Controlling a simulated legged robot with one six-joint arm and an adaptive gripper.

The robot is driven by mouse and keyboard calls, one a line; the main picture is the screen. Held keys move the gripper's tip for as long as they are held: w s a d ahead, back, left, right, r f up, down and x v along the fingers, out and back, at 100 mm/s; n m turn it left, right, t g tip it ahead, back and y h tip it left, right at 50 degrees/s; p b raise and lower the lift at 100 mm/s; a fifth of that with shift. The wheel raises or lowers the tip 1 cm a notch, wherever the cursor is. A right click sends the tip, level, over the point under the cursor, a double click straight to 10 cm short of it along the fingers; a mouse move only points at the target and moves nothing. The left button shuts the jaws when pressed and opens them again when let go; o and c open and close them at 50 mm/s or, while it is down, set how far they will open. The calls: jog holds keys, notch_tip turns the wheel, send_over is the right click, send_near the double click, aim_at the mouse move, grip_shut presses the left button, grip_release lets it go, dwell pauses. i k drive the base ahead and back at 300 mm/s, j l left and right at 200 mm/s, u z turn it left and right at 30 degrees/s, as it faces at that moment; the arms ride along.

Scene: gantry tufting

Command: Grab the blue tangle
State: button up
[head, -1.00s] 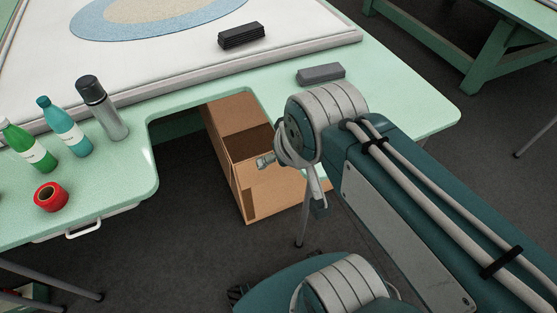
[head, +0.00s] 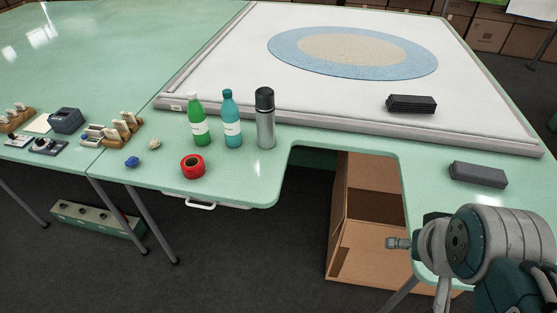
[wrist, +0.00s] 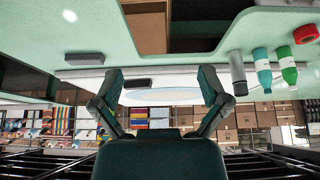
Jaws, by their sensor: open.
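The blue tangle (head: 132,162) is a small dark-blue clump on the green table, left of the bottles in the head view. A beige tangle (head: 154,144) lies close behind it to the right, apart from it. The blue tangle does not show in the wrist view. My gripper (wrist: 160,73) shows in the wrist view with its two fingers spread wide and nothing between them. In the head view my arm is at the lower right, far from the blue tangle, and the fingers cannot be made out there.
A red tape roll (head: 193,167), green bottle (head: 198,130), teal bottle (head: 232,128) and grey flask (head: 265,125) stand right of the tangles. Trays and small tools lie left. A cardboard box (head: 370,250) sits below the table's cutout. A grey block (head: 478,174) lies near my arm.

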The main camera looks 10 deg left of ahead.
aim_at(131, 162)
jog(key=u, duration=1.85)
jog(key=i+j, duration=0.15)
jog(key=i, duration=0.35)
jog(key=i+j, duration=0.2)
jog(key=i, duration=0.3)
jog(key=i+j+z, duration=0.1)
jog(key=i, duration=0.45)
jog(key=i+j, duration=0.25)
jog(key=i, duration=0.25)
